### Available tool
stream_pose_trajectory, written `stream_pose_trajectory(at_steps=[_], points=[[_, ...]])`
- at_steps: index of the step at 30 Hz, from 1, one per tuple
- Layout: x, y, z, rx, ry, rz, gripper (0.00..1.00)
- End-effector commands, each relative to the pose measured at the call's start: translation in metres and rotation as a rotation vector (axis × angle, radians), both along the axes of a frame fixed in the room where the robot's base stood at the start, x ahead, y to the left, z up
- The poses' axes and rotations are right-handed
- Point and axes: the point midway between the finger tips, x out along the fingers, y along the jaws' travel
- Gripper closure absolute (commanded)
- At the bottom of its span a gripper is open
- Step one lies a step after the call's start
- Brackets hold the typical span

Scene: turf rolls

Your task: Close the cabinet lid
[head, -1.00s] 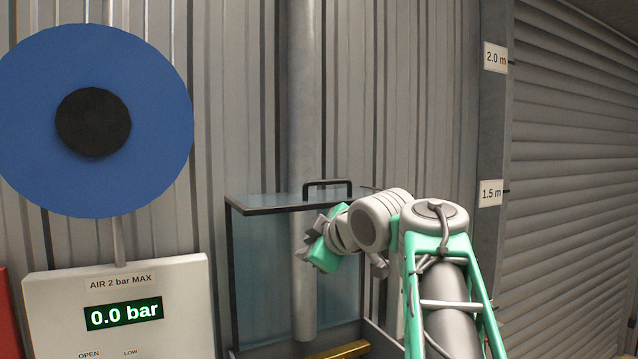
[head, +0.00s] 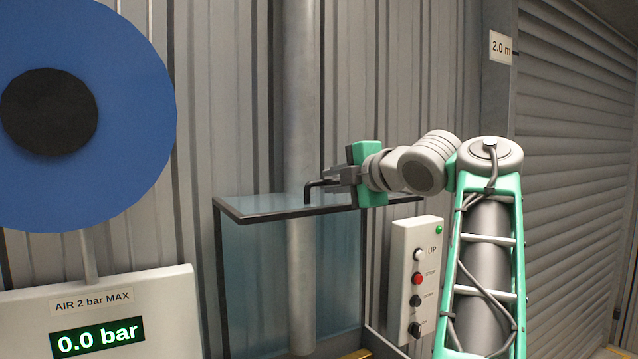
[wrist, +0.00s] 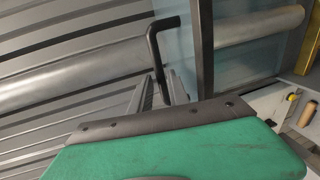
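The cabinet (head: 218,275) has a dark frame and bluish clear panels, and stands against the corrugated wall. Its lid (head: 250,207), a clear panel with a dark rim, lies about level at the top. A black bar handle (head: 308,194) stands up from the lid. My gripper (head: 333,178) is at the handle's right part and covers it in the head view. In the wrist view, my two grey fingers (wrist: 160,88) are on either side of the dark handle (wrist: 153,50). Whether they press on it is too small to tell.
A control box (head: 416,280) with several buttons stands right of the cabinet. A pressure panel (head: 110,310) reading 0.0 bar and a blue disc (head: 130,110) are at the left. A grey pipe (head: 300,90) runs up the wall behind. A shutter (head: 570,180) is at the right.

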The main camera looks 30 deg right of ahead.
Motion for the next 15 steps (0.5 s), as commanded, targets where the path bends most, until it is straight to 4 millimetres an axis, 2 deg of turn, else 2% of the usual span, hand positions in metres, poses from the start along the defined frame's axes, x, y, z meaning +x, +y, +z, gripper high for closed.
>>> stream_pose_trajectory(at_steps=[4,9,15], points=[[0.024,-0.012,-0.005,0.004,0.002,-0.019,0.79],[0.047,-0.017,-0.011,0.003,0.001,-0.026,0.79],[0.055,-0.017,-0.014,0.002,0.001,-0.027,0.79]])
